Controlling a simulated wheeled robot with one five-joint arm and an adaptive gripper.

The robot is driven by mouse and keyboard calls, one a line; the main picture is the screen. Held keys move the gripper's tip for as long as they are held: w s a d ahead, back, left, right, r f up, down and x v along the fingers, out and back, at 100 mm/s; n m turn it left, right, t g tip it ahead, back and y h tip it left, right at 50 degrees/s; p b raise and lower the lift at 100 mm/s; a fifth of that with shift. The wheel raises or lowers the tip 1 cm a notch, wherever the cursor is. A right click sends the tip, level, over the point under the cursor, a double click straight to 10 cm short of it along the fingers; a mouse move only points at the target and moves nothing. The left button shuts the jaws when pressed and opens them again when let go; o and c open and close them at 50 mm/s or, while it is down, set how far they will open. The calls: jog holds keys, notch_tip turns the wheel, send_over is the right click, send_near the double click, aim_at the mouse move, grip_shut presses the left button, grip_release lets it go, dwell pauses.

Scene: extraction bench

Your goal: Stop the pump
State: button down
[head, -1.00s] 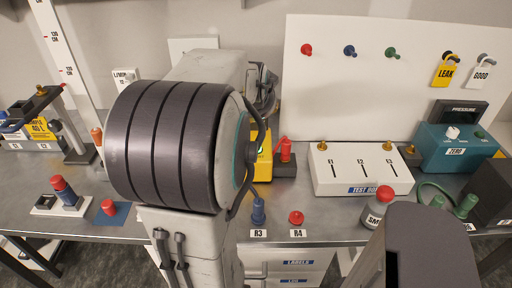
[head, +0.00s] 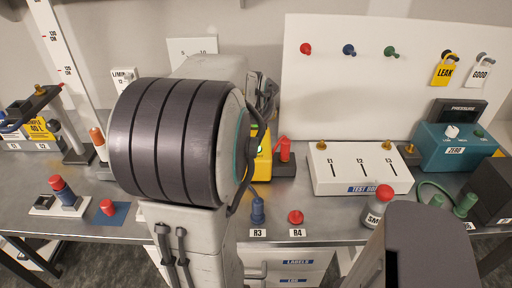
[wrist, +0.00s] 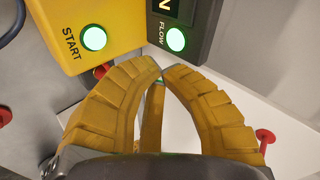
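The yellow pump box (wrist: 75,20) shows in the wrist view with a green lit button (wrist: 94,38) by the word START. Beside it, a dark panel (wrist: 190,45) has a green lit FLOW lamp (wrist: 176,40) and a cut-off display showing an N. My gripper (wrist: 161,74) has its two yellow fingers brought together at the tips, below these lights, with nothing seen between them. In the head view, part of the yellow box (head: 263,165) shows behind my arm, which hides my gripper. I cannot make out a stop button.
A red fitting (head: 285,150) on a dark block stands right of the pump. A blue piece (head: 258,212) and a red piece (head: 296,217) stand at the front edge.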

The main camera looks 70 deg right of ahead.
jog(key=b, duration=0.2)
send_over(259, 146)
notch_tip(259, 146, down, 5)
jog(key=shift+w+r, duration=0.1)
notch_tip(259, 146, down, 2)
jog(key=b, duration=0.3)
jog(key=shift+f+b, duration=0.9)
jog(key=shift+b, duration=0.3)
dwell(2.1)
jog(key=shift+r, duration=0.2)
jog(key=shift+r+p, duration=0.55)
jog(key=shift+r, duration=0.15)
jog(key=shift+r, duration=0.1)
jog(key=shift+r+p, duration=1.8)
jog(key=shift+r, duration=0.6)
